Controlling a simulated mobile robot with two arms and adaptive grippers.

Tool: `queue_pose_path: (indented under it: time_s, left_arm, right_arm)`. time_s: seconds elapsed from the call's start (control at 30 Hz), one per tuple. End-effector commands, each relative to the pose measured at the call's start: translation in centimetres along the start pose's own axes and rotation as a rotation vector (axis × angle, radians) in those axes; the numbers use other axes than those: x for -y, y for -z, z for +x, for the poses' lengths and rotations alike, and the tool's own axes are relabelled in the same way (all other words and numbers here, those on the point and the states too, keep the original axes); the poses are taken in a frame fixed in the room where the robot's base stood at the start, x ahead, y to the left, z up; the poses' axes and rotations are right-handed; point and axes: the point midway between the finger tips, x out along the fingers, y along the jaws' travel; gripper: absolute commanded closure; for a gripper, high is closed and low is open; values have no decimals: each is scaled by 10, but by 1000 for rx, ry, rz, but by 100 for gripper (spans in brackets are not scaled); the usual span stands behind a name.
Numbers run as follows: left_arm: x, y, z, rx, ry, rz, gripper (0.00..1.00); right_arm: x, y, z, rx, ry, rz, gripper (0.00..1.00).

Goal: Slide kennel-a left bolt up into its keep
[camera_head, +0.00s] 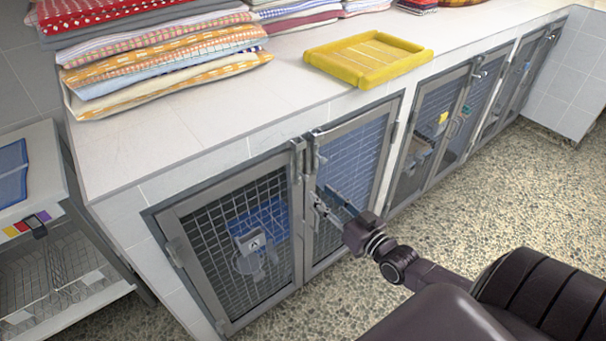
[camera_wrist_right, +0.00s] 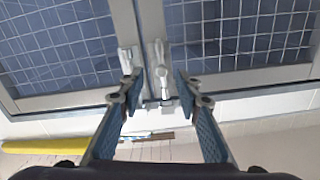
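A metal bolt runs on the left door's inner stile (camera_head: 297,150), beside the right door's bolt (camera_head: 316,152). The wrist view looks inverted, so the left bolt (camera_wrist_right: 160,58) appears right of the other bolt (camera_wrist_right: 126,62). My right gripper (camera_head: 328,203) is in front of the doors' meeting stiles. Its fingers (camera_wrist_right: 158,88) are apart, with the left bolt showing between them; contact is unclear. My left gripper is out of view.
The white counter (camera_head: 180,150) overhangs the doors, carrying folded towels (camera_head: 160,70) and a yellow tray (camera_head: 368,60). More kennels (camera_head: 440,125) stand right. A trolley (camera_head: 50,180) stands left. The speckled floor (camera_head: 480,195) is open in front.

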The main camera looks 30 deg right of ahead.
Motion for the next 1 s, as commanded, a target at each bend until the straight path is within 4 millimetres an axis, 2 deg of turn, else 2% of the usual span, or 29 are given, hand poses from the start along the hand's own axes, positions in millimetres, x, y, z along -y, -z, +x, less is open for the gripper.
queue_pose_path:
  time_s: [0.07,0.17,0.63,0.8,1.0]
  left_arm:
    - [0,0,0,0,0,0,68]
    - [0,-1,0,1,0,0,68]
    - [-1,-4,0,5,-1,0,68]
    - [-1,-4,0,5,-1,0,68]
    - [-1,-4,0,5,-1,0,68]
  right_arm:
    - [3,8,3,-15,7,7,68]
    - [3,10,9,-19,8,8,68]
    - [3,10,68,-18,6,7,68]
    - [3,9,77,-15,7,7,68]
    - [3,9,80,-15,7,7,68]
